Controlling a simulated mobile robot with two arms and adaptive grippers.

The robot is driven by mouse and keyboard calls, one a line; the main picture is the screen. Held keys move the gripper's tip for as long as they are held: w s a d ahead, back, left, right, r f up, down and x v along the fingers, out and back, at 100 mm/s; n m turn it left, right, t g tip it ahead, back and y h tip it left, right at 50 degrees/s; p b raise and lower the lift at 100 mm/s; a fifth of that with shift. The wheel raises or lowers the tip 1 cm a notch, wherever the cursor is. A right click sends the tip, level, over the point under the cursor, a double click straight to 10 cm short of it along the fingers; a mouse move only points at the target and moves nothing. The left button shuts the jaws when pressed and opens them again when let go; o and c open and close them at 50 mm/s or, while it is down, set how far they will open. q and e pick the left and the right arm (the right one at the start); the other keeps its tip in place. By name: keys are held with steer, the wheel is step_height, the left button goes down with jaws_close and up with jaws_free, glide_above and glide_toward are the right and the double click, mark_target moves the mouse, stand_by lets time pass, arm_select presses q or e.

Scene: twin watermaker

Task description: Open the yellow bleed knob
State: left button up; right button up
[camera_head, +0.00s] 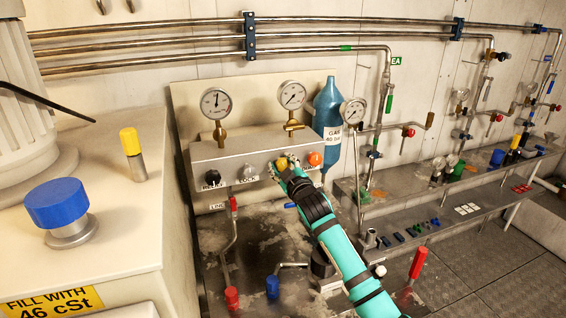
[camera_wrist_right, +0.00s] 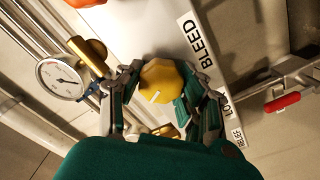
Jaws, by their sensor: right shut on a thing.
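The yellow bleed knob (camera_head: 281,163) is on the front of a grey metal panel (camera_head: 230,158), left of an orange knob (camera_head: 315,158). My right gripper (camera_head: 289,168) is at the knob and partly covers it in the head view. In the right wrist view the yellow knob (camera_wrist_right: 162,84), with a white line on its face, sits between the two fingers of my right gripper (camera_wrist_right: 165,95). The fingers are closed around its sides. A BLEED label (camera_wrist_right: 200,40) is beside it. My left gripper is not in view.
A black knob (camera_head: 212,179) and a grey knob (camera_head: 247,173) are on the same panel. Pressure gauges (camera_head: 216,103) stand above it. A blue gas bottle (camera_head: 328,120) is behind on the right. Red-handled valves (camera_head: 233,203) are below. A worktop with a blue cap (camera_head: 57,203) is at left.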

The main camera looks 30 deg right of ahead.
steer(key=n+p, duration=0.1)
steer(key=n, duration=0.5)
steer(key=shift+n+p, duration=0.3)
steer(key=shift+p, duration=0.05)
steer(key=n+p, duration=0.1)
steer(key=n, duration=0.5)
steer(key=shift+f, duration=0.2)
steer(key=shift+a, duration=0.1)
steer(key=o, duration=1.2)
